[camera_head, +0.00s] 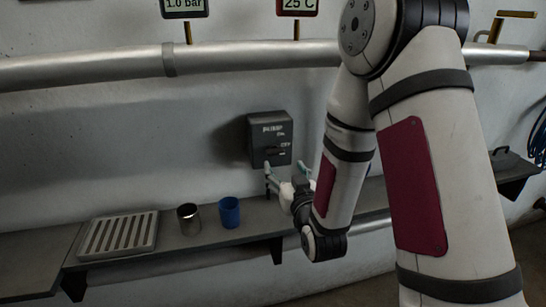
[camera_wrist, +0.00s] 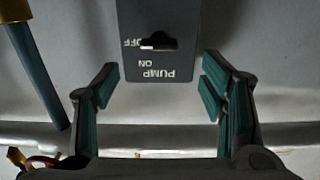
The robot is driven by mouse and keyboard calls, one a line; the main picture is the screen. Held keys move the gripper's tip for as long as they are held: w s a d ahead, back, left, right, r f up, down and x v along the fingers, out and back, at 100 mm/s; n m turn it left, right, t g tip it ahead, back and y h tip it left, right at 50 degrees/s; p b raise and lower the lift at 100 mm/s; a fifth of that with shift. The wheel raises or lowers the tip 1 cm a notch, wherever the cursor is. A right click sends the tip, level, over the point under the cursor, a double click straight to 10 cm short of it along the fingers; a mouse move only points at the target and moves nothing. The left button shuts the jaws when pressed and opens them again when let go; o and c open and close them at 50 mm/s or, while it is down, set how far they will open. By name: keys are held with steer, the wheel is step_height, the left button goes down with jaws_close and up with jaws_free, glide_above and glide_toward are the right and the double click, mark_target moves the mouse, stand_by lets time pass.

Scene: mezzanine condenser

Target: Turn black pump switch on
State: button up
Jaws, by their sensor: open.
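The dark grey pump switch box (camera_head: 270,138) is fixed on the wall in the head view. In the wrist view the box (camera_wrist: 165,62) appears upside down, with the words PUMP, ON and OFF on its face. Its small black switch (camera_wrist: 158,42) sits level with the OFF label, away from the ON label. My gripper (camera_head: 286,170) is just below and in front of the box. In the wrist view the gripper (camera_wrist: 160,78) is open and empty, with its teal-padded fingers apart on either side of the box's lower part in the picture. I see no contact with the switch.
A grey shelf (camera_head: 175,243) runs along the wall below.

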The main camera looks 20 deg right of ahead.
mark_target(275, 154)
steer(key=w, duration=1)
steer(key=shift+w+d, duration=0.1)
steer(key=c, duration=1.2)
steer(key=shift+n, duration=0.3)
steer(key=n+b, duration=0.2)
steer(key=n, duration=0.3)
steer(key=shift+b, duration=0.3)
steer(key=shift+o, duration=0.2)
steer(key=n+b, duration=0.2)
steer(key=n, duration=0.4)
steer(key=shift+a, duration=0.2)
steer(key=shift+n, duration=0.3)
